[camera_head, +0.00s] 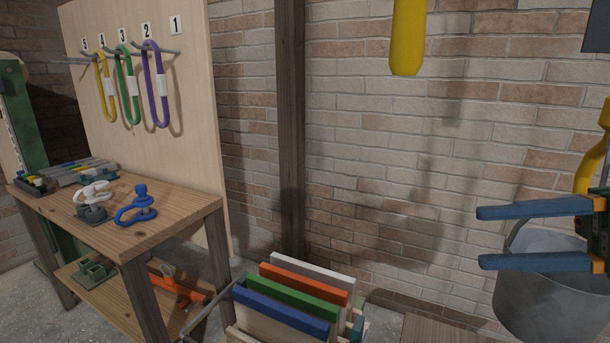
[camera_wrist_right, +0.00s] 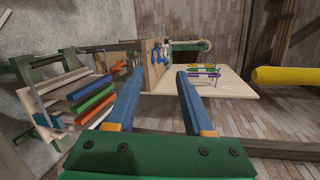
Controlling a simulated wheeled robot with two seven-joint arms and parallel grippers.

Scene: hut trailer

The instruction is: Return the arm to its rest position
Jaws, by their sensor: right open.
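My right gripper (camera_head: 535,236) reaches in from the right edge of the head view, with two long blue fingers tipped toward the left. The fingers are apart and nothing is between them. In the right wrist view the gripper (camera_wrist_right: 155,72) also shows open and empty, with its green body at the bottom. It hangs in the air in front of the brick wall and a grey metal bucket (camera_head: 550,300), apart from the workbench. My left gripper is not in either view.
A rack of coloured boards (camera_head: 290,296) stands at bottom centre. A wooden post (camera_head: 290,120) rises behind it. A yellow bar (camera_head: 408,38) hangs at the top.

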